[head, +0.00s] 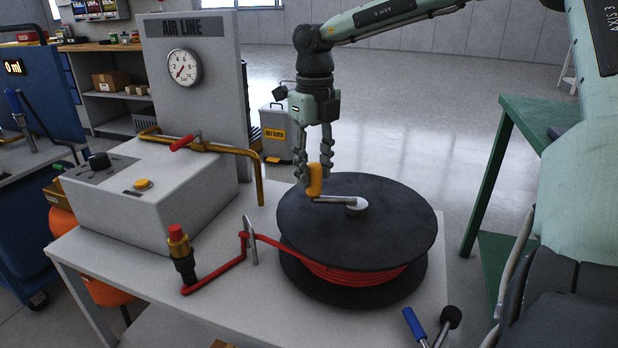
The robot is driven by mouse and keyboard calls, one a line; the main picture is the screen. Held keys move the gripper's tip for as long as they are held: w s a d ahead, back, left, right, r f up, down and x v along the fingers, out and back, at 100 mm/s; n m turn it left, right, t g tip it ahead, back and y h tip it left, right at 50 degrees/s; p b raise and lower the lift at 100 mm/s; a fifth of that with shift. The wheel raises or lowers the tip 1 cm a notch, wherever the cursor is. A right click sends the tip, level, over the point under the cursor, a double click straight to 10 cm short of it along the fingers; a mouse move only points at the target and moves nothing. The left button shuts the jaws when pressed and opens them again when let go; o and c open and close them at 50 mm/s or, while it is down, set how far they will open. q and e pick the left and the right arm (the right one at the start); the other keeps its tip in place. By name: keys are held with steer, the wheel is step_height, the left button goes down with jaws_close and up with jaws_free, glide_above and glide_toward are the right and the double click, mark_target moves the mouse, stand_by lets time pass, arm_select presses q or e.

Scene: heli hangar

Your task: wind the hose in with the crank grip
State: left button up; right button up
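The black hose reel (345,219) lies flat on the light table, with red hose (345,274) wound between its discs. A metal crank arm (335,199) runs from the hub (356,207) at the reel's middle to the upright yellow crank grip (315,180) at its left. My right gripper (314,178) points down from above with its fingers on both sides of the grip and looks closed on it. The free hose (262,238) passes a metal guide (249,240) and runs left to a brass fitting with a red cap (178,246). My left gripper is not in view.
A grey air line panel with a pressure gauge (184,68) and a yellow pipe with a red-handled valve (185,142) stands behind left. A control box (147,192) fills the table's left. A blue-handled tool (413,325) is at front right. A green bench (538,120) stands right.

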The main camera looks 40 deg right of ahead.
steer(key=c, duration=0.5)
steer(key=shift+w+d, duration=0.4)
steer(key=shift+d, duration=0.25)
steer(key=shift+w+d, duration=0.35)
steer(key=shift+d, duration=0.25)
steer(key=shift+w+d, duration=0.1)
steer(key=shift+d, duration=0.2)
steer(key=shift+w+d, duration=0.1)
steer(key=shift+d, duration=0.4)
steer(key=shift+w+d+p, duration=0.1)
steer(key=shift+d+p, duration=0.25)
steer(key=shift+d, duration=0.85)
